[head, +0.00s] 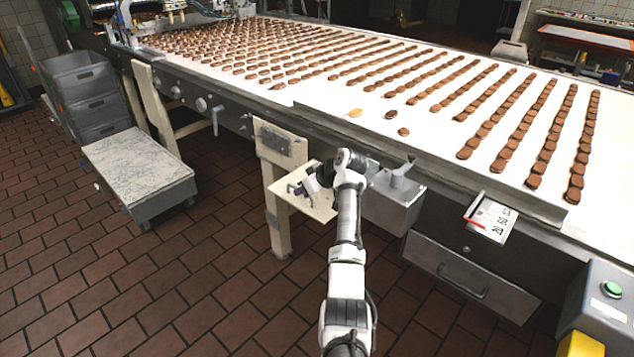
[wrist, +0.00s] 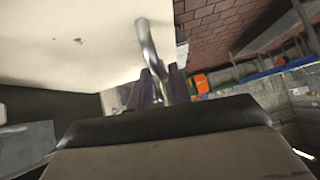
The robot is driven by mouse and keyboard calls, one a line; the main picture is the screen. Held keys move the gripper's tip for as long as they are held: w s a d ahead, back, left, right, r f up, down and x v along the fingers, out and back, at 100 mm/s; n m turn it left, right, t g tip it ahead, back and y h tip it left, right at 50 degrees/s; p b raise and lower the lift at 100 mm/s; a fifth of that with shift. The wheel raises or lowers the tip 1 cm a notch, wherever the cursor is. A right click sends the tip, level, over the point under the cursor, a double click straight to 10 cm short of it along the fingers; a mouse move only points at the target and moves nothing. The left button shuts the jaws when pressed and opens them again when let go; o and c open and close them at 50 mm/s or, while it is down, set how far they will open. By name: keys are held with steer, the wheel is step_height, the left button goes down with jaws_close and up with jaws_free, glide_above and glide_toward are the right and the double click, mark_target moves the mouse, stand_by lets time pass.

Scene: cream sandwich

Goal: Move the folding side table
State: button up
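The folding side table is a small cream panel (head: 318,208) at the side of the conveyor, just left of a grey metal box. In the wrist view its pale surface (wrist: 85,40) fills the upper left, and a curved metal handle (wrist: 147,45) stands out from it. My gripper (head: 303,188) is at the panel's upper left part in the head view. In the wrist view my gripper's dark fingers (wrist: 160,87) lie close on both sides of the handle and look shut on it. The exact contact is partly hidden.
The conveyor (head: 440,75) carries rows of brown biscuits above the table. A cream post (head: 278,205) stands at the panel's left. The grey metal box (head: 395,207) is close on its right. A cart with grey crates (head: 88,95) stands farther left. The tiled floor (head: 190,285) between is clear.

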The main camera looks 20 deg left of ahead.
steer(key=b+v, duration=0.2)
steer(key=v, duration=1)
steer(key=shift+b, duration=0.3)
